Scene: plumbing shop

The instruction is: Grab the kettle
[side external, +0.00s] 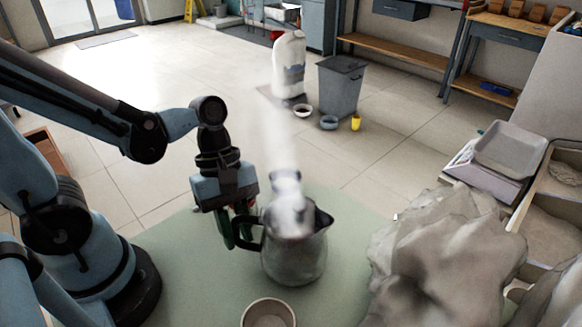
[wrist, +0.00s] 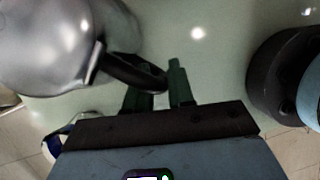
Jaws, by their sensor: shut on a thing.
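The kettle (side external: 293,252) is a grey metal jug with a dark spout on its right and a black handle on its left. It stands upright on the green round surface (side external: 190,270), with whitish steam or haze above its top. My gripper (side external: 238,230) is at the left of the kettle, its green fingers at the handle. In the wrist view the kettle body (wrist: 60,45) fills the upper left, and the black handle (wrist: 128,70) reaches between the fingers of my gripper (wrist: 160,88). The gripper is shut on the handle. The fingers partly hide the handle's end.
A pale bowl (side external: 268,313) stands in front of the kettle. A large grey-beige lumpy mass (side external: 445,255) is close on the right. A grey bin (side external: 341,85), a white sack (side external: 289,65) and a yellow cup (side external: 355,122) stand on the tiled floor behind. The green surface left of the kettle is clear.

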